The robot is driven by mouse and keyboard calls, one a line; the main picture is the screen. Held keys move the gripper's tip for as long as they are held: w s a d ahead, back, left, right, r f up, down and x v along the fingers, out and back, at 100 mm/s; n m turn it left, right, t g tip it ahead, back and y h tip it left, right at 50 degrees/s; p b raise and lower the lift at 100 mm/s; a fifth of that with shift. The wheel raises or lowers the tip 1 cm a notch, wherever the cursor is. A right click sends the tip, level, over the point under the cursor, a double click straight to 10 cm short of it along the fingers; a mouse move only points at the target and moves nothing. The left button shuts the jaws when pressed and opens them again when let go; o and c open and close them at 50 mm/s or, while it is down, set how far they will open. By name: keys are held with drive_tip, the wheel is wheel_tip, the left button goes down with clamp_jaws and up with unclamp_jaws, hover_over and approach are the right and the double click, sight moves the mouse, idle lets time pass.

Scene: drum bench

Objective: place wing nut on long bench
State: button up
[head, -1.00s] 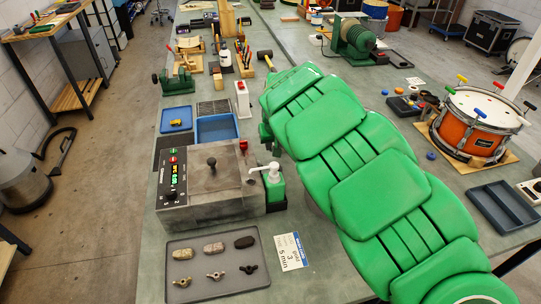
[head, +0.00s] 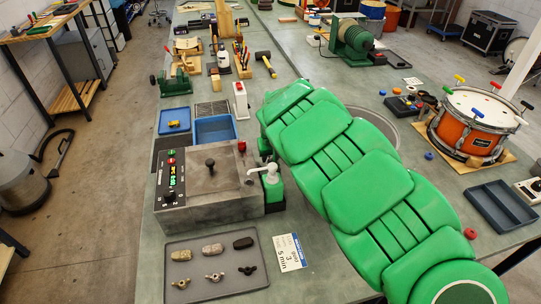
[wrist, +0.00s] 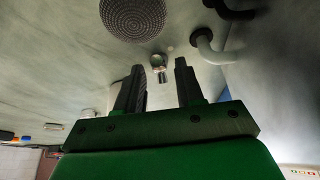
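The tray rests on the long grey-green bench (head: 320,282). My green arm crosses the bench, and its end is hidden in the head view. In the wrist view my gripper (wrist: 159,82) has two dark fingers standing apart, with nothing visibly held between them. A small shiny metal thing (wrist: 158,62) shows beyond the fingertips; I cannot tell what it is.
A round grey rim (head: 388,122) shows behind my arm. The wrist view shows a perforated disc (wrist: 133,16) and a white bent tube (wrist: 208,46).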

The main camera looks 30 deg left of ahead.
drive_tip(key=shift+o, duration=0.5)
drive_tip(key=shift+r, duration=0.1)
drive_tip(key=shift+r, duration=0.15)
drive_tip(key=v, duration=1.1)
drive_tip(key=shift+s+d+r, duration=0.1)
drive_tip(key=shift+d+r, duration=0.05)
drive_tip(key=shift+r, duration=0.2)
drive_tip(key=shift+x, duration=6.15)
